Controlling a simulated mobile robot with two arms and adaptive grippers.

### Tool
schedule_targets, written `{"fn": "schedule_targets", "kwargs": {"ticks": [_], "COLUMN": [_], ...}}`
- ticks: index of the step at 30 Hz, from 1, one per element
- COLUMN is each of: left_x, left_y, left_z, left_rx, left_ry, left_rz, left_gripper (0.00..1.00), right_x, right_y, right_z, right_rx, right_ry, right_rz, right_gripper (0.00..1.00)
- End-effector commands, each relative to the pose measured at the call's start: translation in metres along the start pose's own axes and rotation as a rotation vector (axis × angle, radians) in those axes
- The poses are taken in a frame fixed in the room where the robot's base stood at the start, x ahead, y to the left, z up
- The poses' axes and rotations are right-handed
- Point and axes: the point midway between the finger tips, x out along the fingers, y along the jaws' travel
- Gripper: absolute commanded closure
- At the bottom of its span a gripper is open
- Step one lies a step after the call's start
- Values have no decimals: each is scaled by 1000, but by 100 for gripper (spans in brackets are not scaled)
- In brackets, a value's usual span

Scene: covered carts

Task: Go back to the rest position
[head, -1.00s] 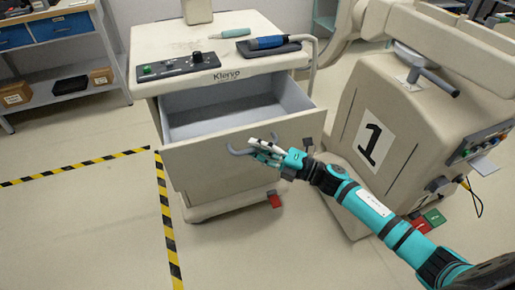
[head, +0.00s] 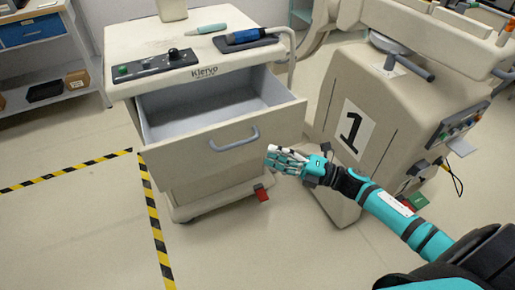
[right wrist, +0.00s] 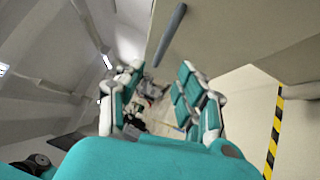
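My right gripper (head: 282,160) is in front of the beige cart, to the right of and below the grey drawer handle (head: 235,139). It is apart from the handle and holds nothing. In the right wrist view its fingers (right wrist: 160,102) are spread with a gap between them, and the handle (right wrist: 170,35) shows beyond them. The cart's drawer (head: 225,149) is pulled out and looks empty inside. My left gripper is not in view.
A beige machine marked 1 (head: 385,125) stands close on the right, near my arm. Striped floor tape (head: 157,225) runs at the left; the floor there is clear.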

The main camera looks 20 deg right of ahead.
Motion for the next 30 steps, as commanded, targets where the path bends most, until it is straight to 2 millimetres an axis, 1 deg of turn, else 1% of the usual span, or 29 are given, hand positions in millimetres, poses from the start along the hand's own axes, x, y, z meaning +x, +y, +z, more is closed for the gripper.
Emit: {"fn": "schedule_targets", "kwargs": {"ticks": [1,3,6,20,23,26,29,30], "left_x": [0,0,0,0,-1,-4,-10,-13], "left_y": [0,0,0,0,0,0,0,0], "left_z": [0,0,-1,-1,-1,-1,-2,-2], "left_rx": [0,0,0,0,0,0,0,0], "left_ry": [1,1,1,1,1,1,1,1], "left_rz": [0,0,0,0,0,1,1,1], "left_gripper": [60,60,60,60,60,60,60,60], "right_x": [-7,-13,-17,-18,-19,-26,-46,-57], "right_y": [-1,0,0,0,-4,-28,-77,-103], "right_z": [0,0,0,0,2,11,24,27], "right_rx": [1,0,-1,-1,15,99,269,352], "right_ry": [0,0,0,0,-15,-96,-259,-337], "right_rz": [-3,-1,0,0,-6,-40,-107,-142], "right_gripper": [64,64,64,64,64,64,64,64]}}
